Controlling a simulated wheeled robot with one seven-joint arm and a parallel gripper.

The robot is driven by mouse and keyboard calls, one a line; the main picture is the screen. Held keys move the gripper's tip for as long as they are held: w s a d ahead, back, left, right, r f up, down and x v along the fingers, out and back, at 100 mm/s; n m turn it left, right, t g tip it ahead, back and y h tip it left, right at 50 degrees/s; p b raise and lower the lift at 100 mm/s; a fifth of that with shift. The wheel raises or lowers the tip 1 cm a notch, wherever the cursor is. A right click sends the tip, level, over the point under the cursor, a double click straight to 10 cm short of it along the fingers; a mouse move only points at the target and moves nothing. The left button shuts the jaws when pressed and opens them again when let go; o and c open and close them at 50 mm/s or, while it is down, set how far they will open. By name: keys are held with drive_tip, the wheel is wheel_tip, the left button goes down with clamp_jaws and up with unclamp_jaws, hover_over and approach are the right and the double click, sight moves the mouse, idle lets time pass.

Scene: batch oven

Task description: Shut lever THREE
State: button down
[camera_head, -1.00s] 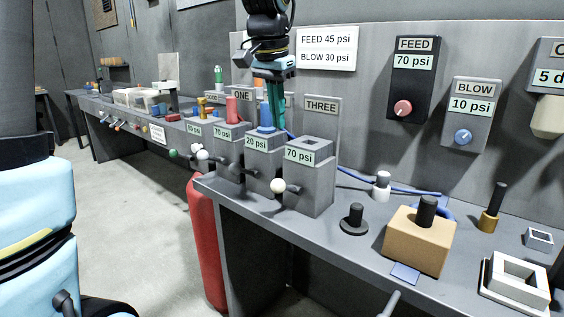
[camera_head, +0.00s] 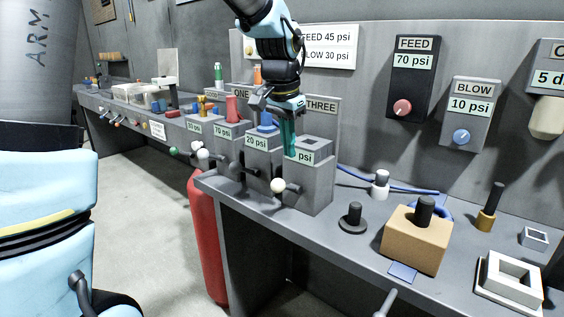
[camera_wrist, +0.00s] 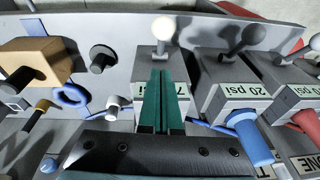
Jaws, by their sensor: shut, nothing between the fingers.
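Station THREE (camera_head: 309,187) is a grey block with a square opening on top, a pressure label and a THREE sign (camera_head: 321,105) behind it. Its lever has a cream ball (camera_head: 278,186) on the block's front side; the ball shows in the wrist view (camera_wrist: 162,27) beyond the fingertips. My gripper (camera_head: 290,155) points down, fingers together and empty, at the top of the block, covering part of its label. In the wrist view my gripper (camera_wrist: 160,72) lies over the block, short of the ball. I cannot tell whether the fingers touch the block.
The neighbouring 20 psi block (camera_head: 264,155) holds a blue piece (camera_head: 267,122) close left of my gripper. A tan box (camera_head: 415,240), a black knob (camera_head: 353,217) and a white-capped fitting (camera_head: 381,184) stand to the right. A FEED gauge panel (camera_head: 412,80) hangs behind.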

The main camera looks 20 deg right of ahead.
drive_tip(key=p, duration=0.1)
hover_over(286, 188)
drive_tip(key=a, duration=0.1)
drive_tip(key=shift+s+a+x, duration=0.1)
drive_tip(key=shift+s+x, duration=0.05)
drive_tip(key=shift+x, duration=0.6)
drive_tip(key=shift+s+a+x, duration=0.1)
drive_tip(key=shift+a+x, duration=0.05)
drive_tip(key=shift+x, duration=0.6)
drive_tip(key=shift+s+a+x, duration=0.1)
drive_tip(key=shift+s+x, duration=0.05)
drive_tip(key=shift+x, duration=0.6)
drive_tip(key=shift+f, duration=0.25)
